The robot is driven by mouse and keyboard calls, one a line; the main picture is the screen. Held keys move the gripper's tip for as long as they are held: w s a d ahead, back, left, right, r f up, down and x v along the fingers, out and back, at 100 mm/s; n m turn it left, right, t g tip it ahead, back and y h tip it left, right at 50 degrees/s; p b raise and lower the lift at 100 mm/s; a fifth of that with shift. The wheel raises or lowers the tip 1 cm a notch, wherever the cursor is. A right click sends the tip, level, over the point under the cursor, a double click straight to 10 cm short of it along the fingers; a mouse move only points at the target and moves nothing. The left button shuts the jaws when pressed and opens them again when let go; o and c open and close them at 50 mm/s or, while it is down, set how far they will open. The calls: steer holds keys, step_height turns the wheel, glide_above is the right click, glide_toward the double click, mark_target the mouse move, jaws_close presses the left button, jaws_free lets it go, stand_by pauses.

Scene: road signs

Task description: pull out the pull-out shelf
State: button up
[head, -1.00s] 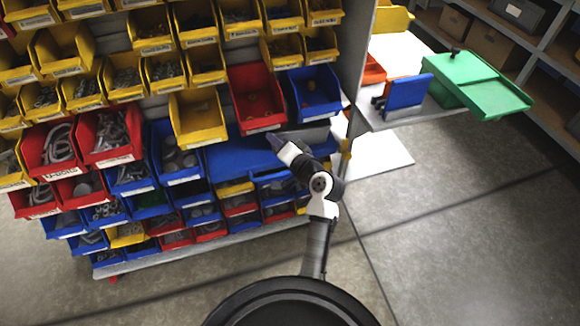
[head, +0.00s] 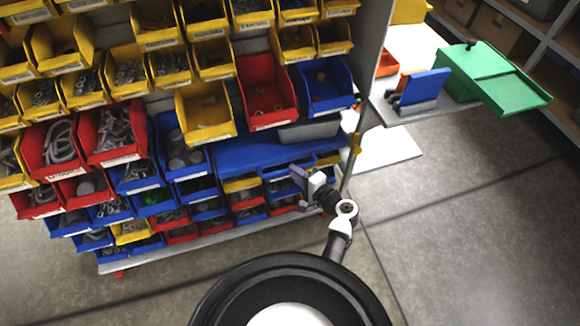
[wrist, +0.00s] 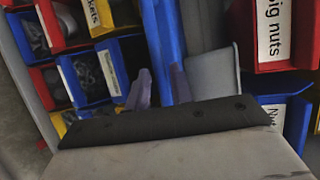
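The pull-out shelf looks like the flat blue panel (head: 245,155) low in the bin rack, below the yellow and red bins. In the wrist view its blue edge (wrist: 163,45) runs down between my two purple-grey fingers. My gripper (head: 299,176) is at the shelf's front edge, toward its right end. In the wrist view my gripper (wrist: 160,88) looks open, one finger on each side of the blue edge. I cannot tell whether the fingers touch it.
A grey bin (head: 308,130) sits on the shelf's back right. A red bin (head: 266,95) and a blue bin (head: 326,88) hang above. Small bins fill the rack below. A green tray (head: 490,78) stands at the right. The floor (head: 470,230) at right is clear.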

steer(key=shift+x, duration=1.6)
jaws_close()
